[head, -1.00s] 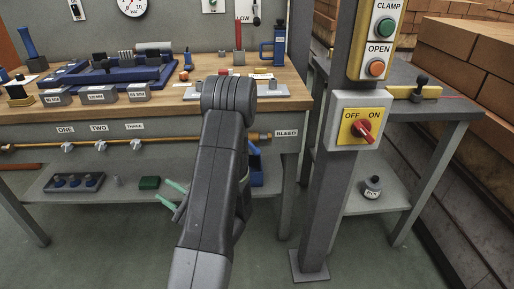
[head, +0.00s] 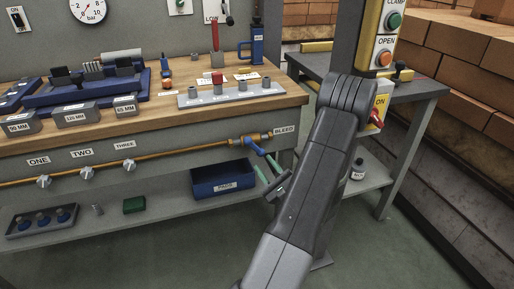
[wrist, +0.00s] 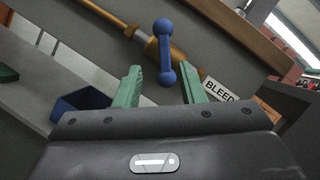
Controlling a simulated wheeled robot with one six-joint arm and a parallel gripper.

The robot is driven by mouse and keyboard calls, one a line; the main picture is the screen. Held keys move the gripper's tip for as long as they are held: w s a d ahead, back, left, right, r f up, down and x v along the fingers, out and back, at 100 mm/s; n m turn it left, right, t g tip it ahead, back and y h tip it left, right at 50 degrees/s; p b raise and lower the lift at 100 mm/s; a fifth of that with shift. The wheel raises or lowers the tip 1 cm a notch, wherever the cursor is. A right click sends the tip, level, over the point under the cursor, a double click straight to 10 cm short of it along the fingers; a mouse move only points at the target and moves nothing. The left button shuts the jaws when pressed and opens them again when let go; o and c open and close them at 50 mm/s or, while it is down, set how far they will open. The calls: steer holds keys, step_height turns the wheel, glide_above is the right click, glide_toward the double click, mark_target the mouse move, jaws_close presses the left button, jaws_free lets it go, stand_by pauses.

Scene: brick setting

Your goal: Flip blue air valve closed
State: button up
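The blue air valve handle (head: 254,146) sits on the brass fitting at the right end of the orange pipe, beside the BLEED label (head: 284,130). In the wrist view the blue handle (wrist: 165,50) lies across the pipe, with a rounded knob at each end. My gripper (head: 262,160) is open, with green fingers just below and right of the handle in the head view. In the wrist view my gripper (wrist: 160,68) has one finger on each side of the handle's lower knob. Both fingers look apart from it; the exact depth gap cannot be told.
The orange pipe (head: 120,162) runs left under the workbench edge (head: 150,126), with several small grey valves. A blue bin (head: 222,181) stands on the lower shelf just left of my gripper. The post with the red OFF/ON switch (head: 376,118) is behind my arm.

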mark_target(256, 149)
steer(key=x, duration=0.8)
steer(key=shift+w+d+r, duration=0.15)
steer(key=shift+w, duration=0.25)
jaws_close()
